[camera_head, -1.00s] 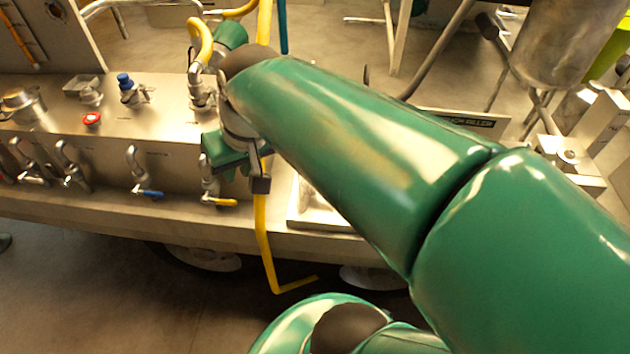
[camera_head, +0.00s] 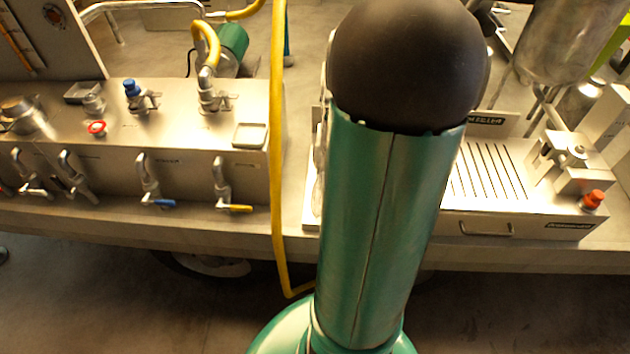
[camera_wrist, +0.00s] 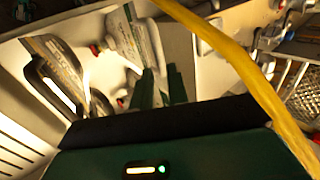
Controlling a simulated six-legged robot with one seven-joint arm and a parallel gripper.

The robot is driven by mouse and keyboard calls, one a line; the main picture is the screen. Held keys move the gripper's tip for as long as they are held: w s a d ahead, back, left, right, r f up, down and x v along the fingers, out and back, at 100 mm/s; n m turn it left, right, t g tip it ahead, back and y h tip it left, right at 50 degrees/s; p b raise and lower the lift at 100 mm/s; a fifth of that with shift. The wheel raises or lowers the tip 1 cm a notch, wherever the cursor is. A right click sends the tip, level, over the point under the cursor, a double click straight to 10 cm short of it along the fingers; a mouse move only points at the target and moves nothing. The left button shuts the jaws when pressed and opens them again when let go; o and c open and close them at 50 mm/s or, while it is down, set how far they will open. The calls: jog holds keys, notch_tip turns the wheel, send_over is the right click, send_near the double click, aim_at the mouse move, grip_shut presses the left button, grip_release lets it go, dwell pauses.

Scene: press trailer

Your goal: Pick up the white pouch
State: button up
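In the wrist view, a whitish, flat pouch-like thing (camera_wrist: 125,38) with green print lies just beyond my fingers; I cannot tell for certain that it is the white pouch. Another pale container (camera_wrist: 58,65) with a dark-edged handle opening is to its left. In the head view my raised arm hides my gripper and both of these things.
A steel panel (camera_head: 110,160) with several valves and a small square dish (camera_head: 250,135) stands left of my arm. A yellow hose (camera_head: 277,150) hangs beside the arm and crosses the wrist view. A slotted drip tray (camera_head: 488,170) and a red knob (camera_head: 592,199) are at right.

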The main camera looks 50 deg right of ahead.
jog(key=shift+d+x, duration=0.2)
jog(key=shift+x, duration=4.5)
jog(key=shift+w, duration=0.2)
grip_shut()
